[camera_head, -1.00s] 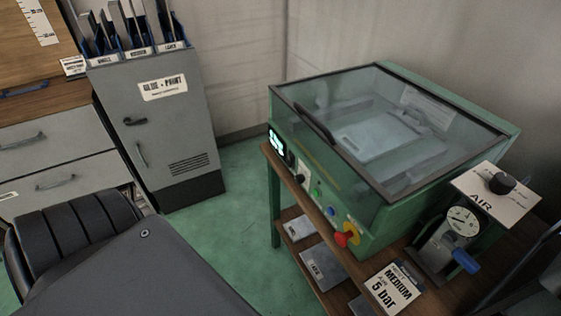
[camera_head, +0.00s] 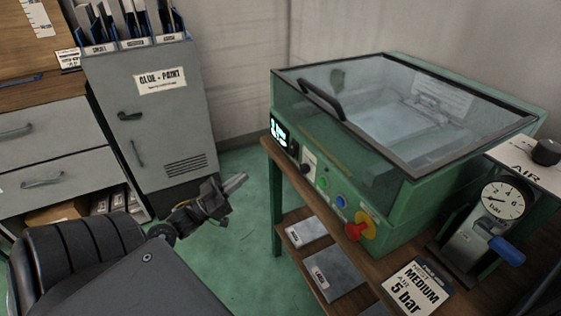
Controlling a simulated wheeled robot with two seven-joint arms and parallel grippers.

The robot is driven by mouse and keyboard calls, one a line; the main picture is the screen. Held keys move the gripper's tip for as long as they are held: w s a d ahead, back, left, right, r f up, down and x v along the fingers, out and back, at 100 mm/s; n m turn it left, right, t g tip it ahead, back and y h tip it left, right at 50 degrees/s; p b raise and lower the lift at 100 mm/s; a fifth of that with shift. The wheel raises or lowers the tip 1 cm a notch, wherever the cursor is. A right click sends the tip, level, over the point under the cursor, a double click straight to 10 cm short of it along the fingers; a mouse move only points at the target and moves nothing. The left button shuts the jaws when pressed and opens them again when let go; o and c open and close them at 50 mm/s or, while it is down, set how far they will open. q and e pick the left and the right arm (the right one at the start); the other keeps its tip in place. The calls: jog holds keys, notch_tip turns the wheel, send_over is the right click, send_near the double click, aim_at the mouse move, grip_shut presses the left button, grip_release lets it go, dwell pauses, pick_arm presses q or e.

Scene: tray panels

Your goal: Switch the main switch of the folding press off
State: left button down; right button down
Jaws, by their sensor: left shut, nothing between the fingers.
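The folding press (camera_head: 405,190) is a green box with a dark-framed glass lid, standing on a wooden bench at the right. The red switch's exact turn position is hard to read. My left gripper (camera_head: 236,183) is shut and empty over the floor, left of the press and apart from it. My right gripper is not in view.
A grey glue and paint cabinet (camera_head: 157,120) stands at the back left beside drawers (camera_head: 50,148). Green floor lies between.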

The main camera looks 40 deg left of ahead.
pick_arm(q)
jog(key=p, duration=0.1)
send_near(292, 149)
notch_tip(292, 149, up, 4)
jog(key=w, duration=0.1)
jog(key=w+d, duration=0.1)
jog(key=w, duration=0.2)
jog(key=shift+d+f, duration=0.3)
jog(key=shift+f, duration=0.1)
jog(key=shift+w+d+f, duration=0.15)
jog(key=shift+w+d, duration=0.05)
jog(key=shift+w, duration=0.2)
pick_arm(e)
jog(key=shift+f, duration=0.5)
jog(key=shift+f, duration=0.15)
pick_arm(q)
jog(key=shift+w+f+b, duration=0.1)
jog(key=shift+f+b, duration=0.15)
jog(key=shift+b, duration=0.3)
jog(key=shift+w+d+t+b, duration=0.1)
jog(key=shift+w+t+b, duration=0.1)
jog(key=shift+t+b, duration=0.2)
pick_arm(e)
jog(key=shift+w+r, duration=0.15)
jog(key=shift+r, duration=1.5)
